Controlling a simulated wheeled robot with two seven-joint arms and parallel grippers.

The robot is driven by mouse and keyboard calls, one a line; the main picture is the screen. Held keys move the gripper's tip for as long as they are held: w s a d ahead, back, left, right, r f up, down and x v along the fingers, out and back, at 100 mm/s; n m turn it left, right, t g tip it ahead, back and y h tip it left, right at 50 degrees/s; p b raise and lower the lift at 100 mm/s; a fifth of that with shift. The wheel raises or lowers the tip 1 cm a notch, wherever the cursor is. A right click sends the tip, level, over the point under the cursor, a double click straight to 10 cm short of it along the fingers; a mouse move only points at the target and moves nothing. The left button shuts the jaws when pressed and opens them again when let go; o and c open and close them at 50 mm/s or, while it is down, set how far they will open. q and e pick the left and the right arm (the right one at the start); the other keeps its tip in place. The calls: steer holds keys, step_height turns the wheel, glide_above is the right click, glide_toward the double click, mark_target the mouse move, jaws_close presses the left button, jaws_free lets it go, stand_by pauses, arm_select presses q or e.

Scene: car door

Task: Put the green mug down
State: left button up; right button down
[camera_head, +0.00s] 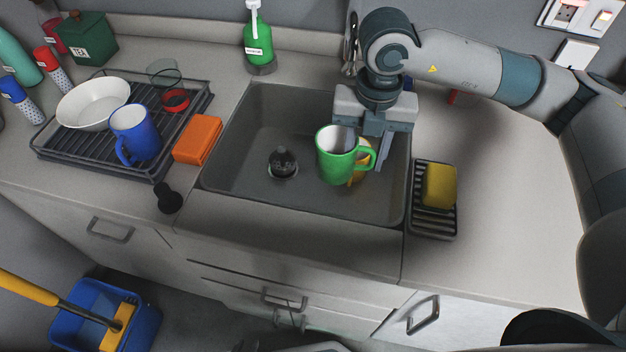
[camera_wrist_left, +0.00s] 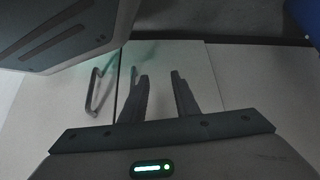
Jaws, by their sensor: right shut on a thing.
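The green mug (camera_head: 336,160) is upright over the right part of the sink (camera_head: 240,150), its handle to the right. My right gripper (camera_head: 366,150) comes down from above and is shut on the mug's right side near the rim and handle. I cannot tell whether the mug's base touches the sink floor. A yellow object (camera_head: 358,177) shows partly behind the mug, mostly hidden. My left gripper (camera_wrist_left: 164,85) is open and empty in the left wrist view, in front of cabinet fronts.
A dish rack (camera_head: 160,165) with a white bowl (camera_head: 93,103) and blue mug (camera_head: 135,134) stands left of the sink. A yellow sponge (camera_head: 439,185) sits on a black holder at right. The right countertop (camera_head: 510,200) is largely clear.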

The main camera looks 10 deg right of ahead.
arm_select(q)
steer(key=shift+w+r+b, duration=0.15)
steer(key=shift+w+b, duration=0.4)
arm_select(e)
steer(key=shift+s+f, duration=0.1)
steer(key=shift+f, duration=2.85)
arm_select(q)
steer(key=shift+s+a+f+p, duration=0.1)
steer(key=shift+s+f+p, duration=0.1)
steer(key=shift+s+p, duration=0.55)
arm_select(e)
steer(key=shift+f, duration=3.1)
steer(key=shift+f, duration=0.1)
